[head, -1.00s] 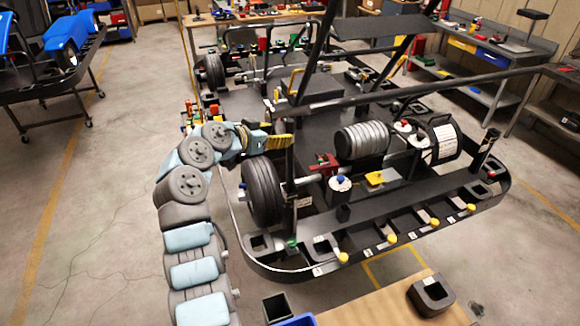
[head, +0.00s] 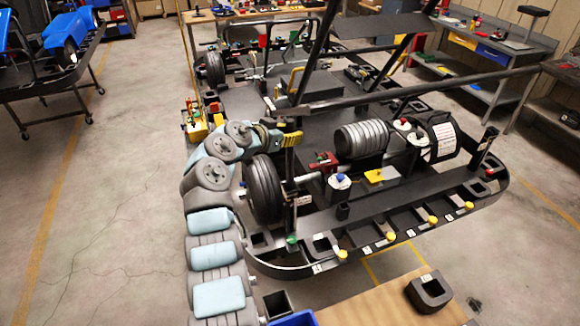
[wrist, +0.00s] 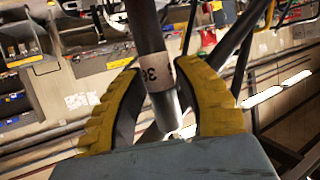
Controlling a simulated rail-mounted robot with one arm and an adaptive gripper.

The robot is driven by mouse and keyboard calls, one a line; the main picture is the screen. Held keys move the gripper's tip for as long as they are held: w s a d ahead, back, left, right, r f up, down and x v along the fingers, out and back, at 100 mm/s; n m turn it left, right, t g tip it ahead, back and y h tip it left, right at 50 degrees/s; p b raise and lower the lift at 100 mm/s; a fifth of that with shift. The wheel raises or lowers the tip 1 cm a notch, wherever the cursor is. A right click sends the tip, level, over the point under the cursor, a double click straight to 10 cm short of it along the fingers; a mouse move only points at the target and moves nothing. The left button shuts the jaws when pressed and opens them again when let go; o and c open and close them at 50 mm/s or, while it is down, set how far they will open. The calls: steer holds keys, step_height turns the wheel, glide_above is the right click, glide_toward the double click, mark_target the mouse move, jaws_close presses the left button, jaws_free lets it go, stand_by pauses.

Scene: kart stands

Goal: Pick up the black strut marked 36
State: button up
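The black strut (head: 290,168) stands upright on the near left side of the kart, just right of the near wheel. In the wrist view the strut (wrist: 147,32) runs down between my fingers, and its tan label reads 36, upside down. My gripper (head: 291,138) has yellow-backed fingers at the strut's upper part. In the wrist view my gripper (wrist: 158,85) has one finger on each side of the strut. The fingers are spread, with a gap on the left; the right finger is very close to the label, and I cannot tell if it touches.
The near wheel (head: 263,188) is close beside my arm. A long dark bar (head: 420,90) crosses the kart frame above and to the right. A grey-silver cylinder (head: 362,139) sits right of the strut. A tan table (head: 375,300) is in front; open floor lies left.

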jaws_close()
steer(key=shift+r, duration=0.15)
